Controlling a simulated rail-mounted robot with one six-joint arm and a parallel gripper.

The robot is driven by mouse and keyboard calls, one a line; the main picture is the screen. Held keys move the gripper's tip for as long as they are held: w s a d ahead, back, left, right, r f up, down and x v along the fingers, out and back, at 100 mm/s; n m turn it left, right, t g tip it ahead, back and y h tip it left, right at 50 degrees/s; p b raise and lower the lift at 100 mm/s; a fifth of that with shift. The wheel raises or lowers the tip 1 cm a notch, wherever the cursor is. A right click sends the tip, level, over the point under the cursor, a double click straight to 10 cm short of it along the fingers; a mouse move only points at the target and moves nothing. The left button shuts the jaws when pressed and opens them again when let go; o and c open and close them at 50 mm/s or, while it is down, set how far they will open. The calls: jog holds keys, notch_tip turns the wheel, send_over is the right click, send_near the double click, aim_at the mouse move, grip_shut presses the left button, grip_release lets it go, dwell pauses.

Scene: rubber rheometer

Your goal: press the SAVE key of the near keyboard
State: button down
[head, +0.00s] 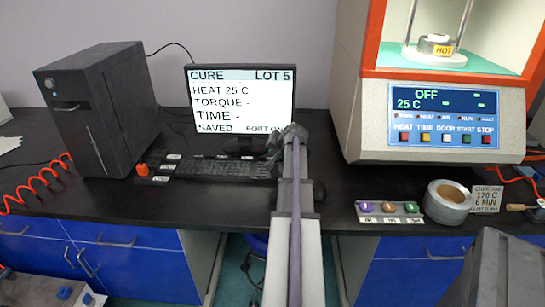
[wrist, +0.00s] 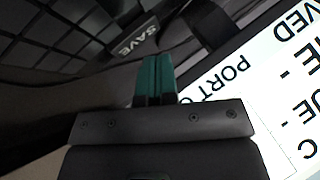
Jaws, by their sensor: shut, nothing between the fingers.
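The near keyboard (head: 215,168) lies on the black bench in front of the monitor; my arm hides its right end in the head view. In the wrist view the SAVE label (wrist: 137,38) shows at the keyboard's edge, just past my fingertips and a little to their left. My gripper (wrist: 155,62) has teal fingers that are together and empty. In the head view my gripper (head: 290,137) is in front of the monitor's lower right corner. I cannot tell whether the fingertips touch anything. The monitor (head: 240,98) reads CURE, LOT 5, HEAT 25 C, with SAVED at the bottom.
A black computer tower (head: 97,110) stands left of the keyboard. The rheometer (head: 440,120) stands at right, its display reading OFF and 25 C. In front of it are a small sample rack (head: 390,212) and a silver roll (head: 447,204). An orange coiled cable (head: 40,180) lies at left.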

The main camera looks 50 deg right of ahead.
notch_tip(320, 180, up, 5)
jog(key=p, duration=0.5)
jog(key=shift+r, duration=0.1)
dwell(0.7)
jog(key=shift+n+g+y, duration=0.5)
jog(key=shift+g+y, duration=0.3)
jog(key=shift+g, duration=0.1)
jog(key=s+a, duration=0.1)
jog(key=s+a+f, duration=0.1)
jog(key=a, duration=0.1)
jog(key=s+a+f, duration=0.1)
jog(key=a, duration=0.1)
jog(key=shift+s+a+f, duration=0.1)
jog(key=shift+s+f, duration=0.05)
jog(key=a+r+n+g+p, duration=0.1)
jog(key=a+n, duration=0.5)
jog(key=a, duration=2)
jog(key=s+a+r+n+g+y+p, duration=0.1)
jog(key=a+n+g+p, duration=0.3)
jog(key=a, duration=2.2)
jog(key=shift+a+r+n+g+y, duration=0.3)
jog(key=shift+a+n+g, duration=0.1)
jog(key=shift+n+g, duration=0.6)
